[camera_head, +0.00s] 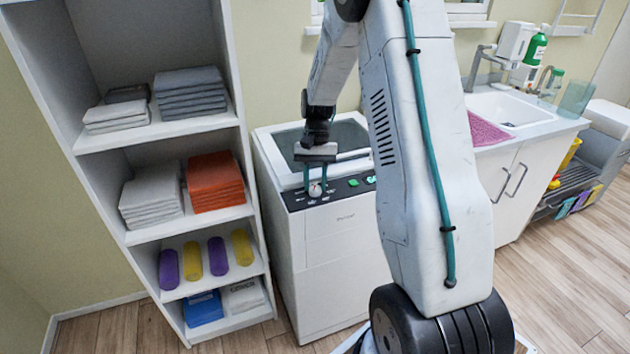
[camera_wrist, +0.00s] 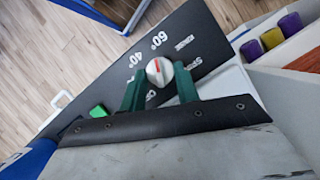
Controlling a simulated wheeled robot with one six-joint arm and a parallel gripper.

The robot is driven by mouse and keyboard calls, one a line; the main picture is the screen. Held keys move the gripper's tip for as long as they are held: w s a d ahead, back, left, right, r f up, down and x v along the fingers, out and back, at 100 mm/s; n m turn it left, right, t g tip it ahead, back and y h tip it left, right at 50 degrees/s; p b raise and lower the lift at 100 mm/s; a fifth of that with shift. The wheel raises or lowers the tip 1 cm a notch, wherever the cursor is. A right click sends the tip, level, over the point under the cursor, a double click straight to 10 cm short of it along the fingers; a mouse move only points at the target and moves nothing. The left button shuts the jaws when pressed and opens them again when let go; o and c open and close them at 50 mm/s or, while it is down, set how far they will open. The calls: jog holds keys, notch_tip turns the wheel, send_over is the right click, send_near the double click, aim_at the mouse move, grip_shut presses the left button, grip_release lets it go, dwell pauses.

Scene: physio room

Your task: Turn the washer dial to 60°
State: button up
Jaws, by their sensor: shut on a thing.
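The washer (camera_head: 330,240) is a white top-loading machine with a dark control panel along its front top edge. Its dial (camera_head: 315,190) is a small round pale knob at the panel's left part. In the wrist view the dial (camera_wrist: 160,72) carries a red mark on its upper left side. The labels 60° (camera_wrist: 158,40), 40° and RINSE are printed around it. The mark points up and slightly left, roughly between 40° and 60°; I cannot tell exactly. My gripper (camera_wrist: 160,76) has its two green fingers on either side of the dial, shut on it.
A green button (camera_wrist: 98,111) is on the panel beside my gripper. A shelf unit (camera_head: 140,140) with towels and rolls stands close left of the washer. A sink counter (camera_head: 560,126) with a pink cloth is to the right. Wooden floor is clear at right.

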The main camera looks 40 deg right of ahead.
aim_at(320, 188)
dwell(0.3)
jog(key=o, duration=1)
jog(key=shift+c, duration=0.2)
jog(key=v, duration=0.7)
jog(key=shift+d+r, duration=0.15)
jog(key=shift+r, duration=0.2)
jog(key=shift+w, duration=0.15)
jog(key=shift+n, duration=0.5)
jog(key=s, duration=0.1)
jog(key=s+a, duration=0.1)
jog(key=s, duration=0.1)
jog(key=shift+s+a+f, duration=0.1)
jog(key=shift+s+a, duration=0.2)
jog(key=shift+s, duration=0.1)
jog(key=s+a+r+n+t+h, duration=0.1)
jog(key=s+a+r+n, duration=0.1)
jog(key=s+a+r, duration=0.2)
jog(key=s+a+r+n+t+h, duration=0.1)
jog(key=s+a+r, duration=0.4)
jog(key=s, duration=0.8)
jog(key=s+a+r+n+t+h, duration=0.1)
jog(key=s+a+r+n, duration=0.3)
jog(key=s+a, duration=0.5)
jog(key=shift+s+r+t, duration=0.25)
jog(key=shift+r+t, duration=0.5)
jog(key=shift+t, duration=0.15)
